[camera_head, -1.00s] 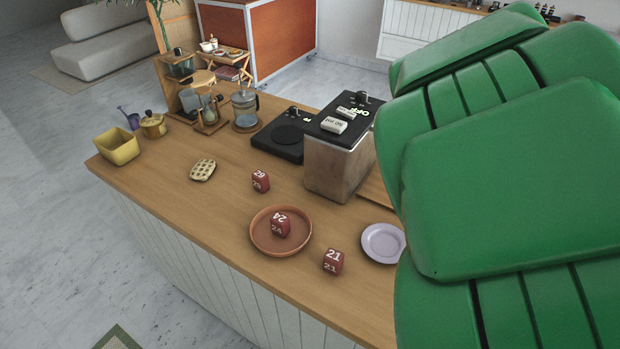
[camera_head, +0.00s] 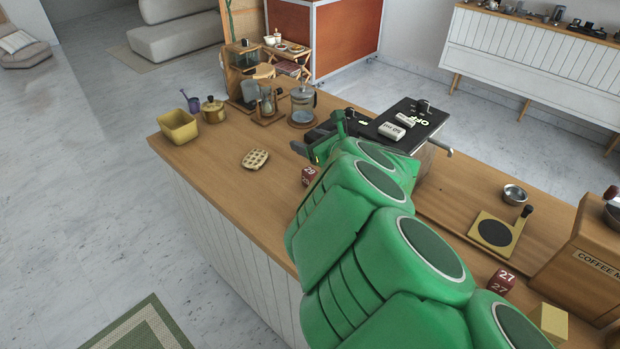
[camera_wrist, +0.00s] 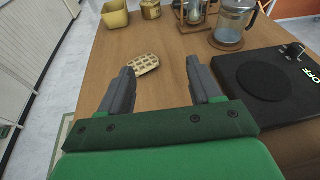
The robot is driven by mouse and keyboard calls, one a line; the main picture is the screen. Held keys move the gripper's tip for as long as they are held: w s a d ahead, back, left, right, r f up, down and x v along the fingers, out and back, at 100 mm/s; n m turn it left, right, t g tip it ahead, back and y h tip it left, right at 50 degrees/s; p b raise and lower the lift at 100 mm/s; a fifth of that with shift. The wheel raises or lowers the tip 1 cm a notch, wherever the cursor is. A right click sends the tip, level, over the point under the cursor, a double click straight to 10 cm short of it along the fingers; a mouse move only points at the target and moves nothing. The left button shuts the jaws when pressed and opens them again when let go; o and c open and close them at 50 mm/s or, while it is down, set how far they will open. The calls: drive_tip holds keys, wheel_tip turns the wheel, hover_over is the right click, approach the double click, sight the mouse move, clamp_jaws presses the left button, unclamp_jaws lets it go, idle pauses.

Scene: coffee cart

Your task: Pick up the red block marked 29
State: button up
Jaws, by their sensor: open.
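The red block marked 29 (camera_head: 309,175) sits on the wooden counter (camera_head: 222,165), just in front of my gripper in the head view and partly covered by my green arm. The wrist view does not show it. A waffle-like piece (camera_wrist: 143,64) lies beyond the left finger.
A yellow bin (camera_head: 178,127), a glass press (camera_head: 302,105) and a black hot plate (camera_wrist: 265,82) stand further back. A red block marked 27 (camera_head: 502,281) sits at right. The counter's front-left edge is clear.

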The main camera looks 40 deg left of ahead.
drive_tip(key=h, duration=0.1)
approach(306, 175)
drive_tip(key=shift+g, duration=0.3)
drive_tip(key=w+a+f, duration=0.1)
drive_tip(key=a, duration=0.1)
drive_tip(key=w+a+f, duration=0.1)
drive_tip(key=f, duration=0.1)
drive_tip(key=shift+w+a+f, duration=0.2)
drive_tip(key=shift+w+a, duration=0.2)
drive_tip(key=shift+x, duration=1.2)
drive_tip(key=shift+s+x, duration=0.15)
drive_tip(key=shift+x, duration=0.6)
drive_tip(key=shift+s+x, duration=0.1)
drive_tip(key=shift+x, duration=1.75)
drive_tip(key=shift+r, duration=0.15)
drive_tip(key=c, duration=1)
drive_tip(key=shift+c, duration=0.2)
drive_tip(key=shift+r, duration=5)
